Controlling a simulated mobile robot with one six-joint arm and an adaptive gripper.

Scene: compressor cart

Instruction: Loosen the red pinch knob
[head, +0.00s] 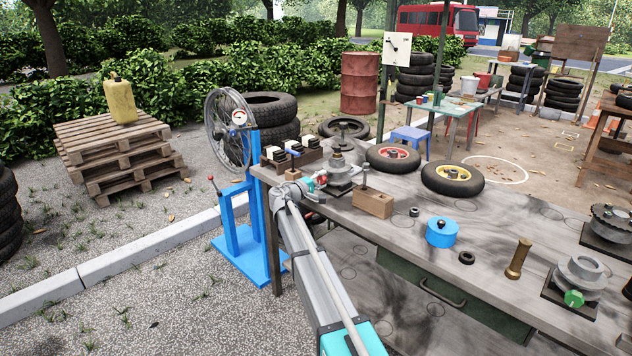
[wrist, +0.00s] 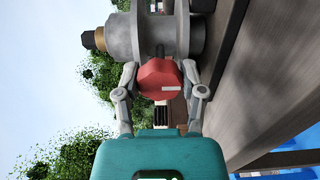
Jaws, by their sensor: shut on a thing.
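The red pinch knob (wrist: 158,80) sits on a short dark stem at the side of a grey round metal fitting (wrist: 155,36), with a white mark on its face. My gripper (wrist: 160,90) has one finger on each side of the knob and is shut on it. In the head view the red knob (head: 321,181) is small and partly covered by my gripper (head: 309,185), at the left end of the workbench. The grey fitting (head: 339,160) stands behind it on a dark base. Exact finger contact is hard to see.
A wooden block with a pin (head: 373,202) stands close right of the fitting on the workbench (head: 400,240). A battery tray (head: 292,155) lies behind. A blue wheel stand (head: 243,235) is at left. A similar fitting with a green knob (head: 574,298) is far right.

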